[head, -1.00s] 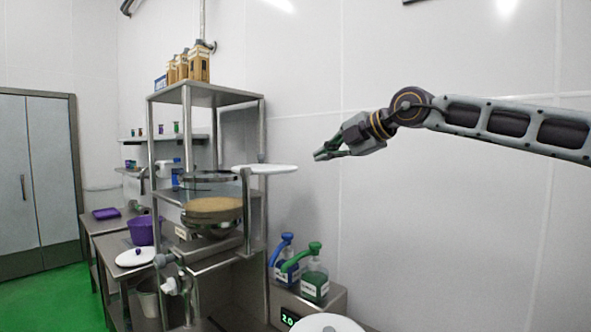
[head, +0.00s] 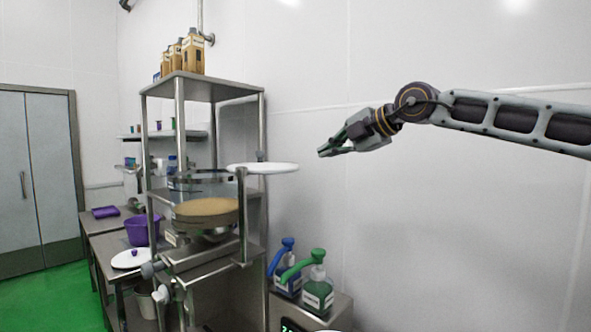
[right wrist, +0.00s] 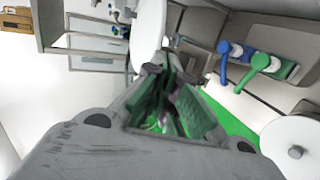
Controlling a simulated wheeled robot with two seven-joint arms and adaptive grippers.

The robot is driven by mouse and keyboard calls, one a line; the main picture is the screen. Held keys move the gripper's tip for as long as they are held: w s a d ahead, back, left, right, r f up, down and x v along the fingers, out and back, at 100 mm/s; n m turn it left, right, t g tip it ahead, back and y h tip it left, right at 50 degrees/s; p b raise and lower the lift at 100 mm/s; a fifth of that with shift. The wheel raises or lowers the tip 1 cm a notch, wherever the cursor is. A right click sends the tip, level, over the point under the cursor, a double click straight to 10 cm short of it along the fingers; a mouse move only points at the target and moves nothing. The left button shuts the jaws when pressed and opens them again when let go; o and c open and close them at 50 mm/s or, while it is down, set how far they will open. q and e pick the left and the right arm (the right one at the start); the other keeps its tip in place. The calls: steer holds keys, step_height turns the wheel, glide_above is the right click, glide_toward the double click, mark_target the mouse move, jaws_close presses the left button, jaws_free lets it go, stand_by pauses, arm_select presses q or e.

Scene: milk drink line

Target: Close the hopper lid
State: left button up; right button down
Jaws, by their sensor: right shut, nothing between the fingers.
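The hopper lid (head: 268,168) is a flat white disc on a steel post, swung out to the right side of the hopper. The hopper (head: 207,222) is a round vessel in the steel rack, open at the top, with tan powder (head: 207,206) inside. My right gripper (head: 322,153) is shut and empty in the air, a little right of the lid's right edge and apart from it in the head view. In the right wrist view the white disc (right wrist: 149,28) shows beyond the fingers (right wrist: 170,95). My left gripper is not in view.
Blue (head: 288,272) and green (head: 318,290) pump bottles stand on a steel cabinet below the lid. A purple bucket (head: 140,231) and a white lid (head: 131,259) sit on the left table. Air near the wall is free.

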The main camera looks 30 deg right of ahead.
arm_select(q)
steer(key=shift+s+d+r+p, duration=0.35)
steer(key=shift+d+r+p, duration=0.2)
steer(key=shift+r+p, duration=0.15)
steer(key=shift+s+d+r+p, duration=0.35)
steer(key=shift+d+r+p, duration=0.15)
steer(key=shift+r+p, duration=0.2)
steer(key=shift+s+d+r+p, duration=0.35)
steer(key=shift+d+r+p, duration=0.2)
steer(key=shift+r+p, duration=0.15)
arm_select(e)
steer(key=x, duration=1.4)
steer(key=shift+w, duration=0.1)
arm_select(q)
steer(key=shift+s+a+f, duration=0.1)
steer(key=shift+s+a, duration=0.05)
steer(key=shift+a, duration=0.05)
arm_select(e)
steer(key=shift+d, duration=0.15)
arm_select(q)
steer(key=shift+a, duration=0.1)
arm_select(e)
steer(key=shift+w, duration=0.1)
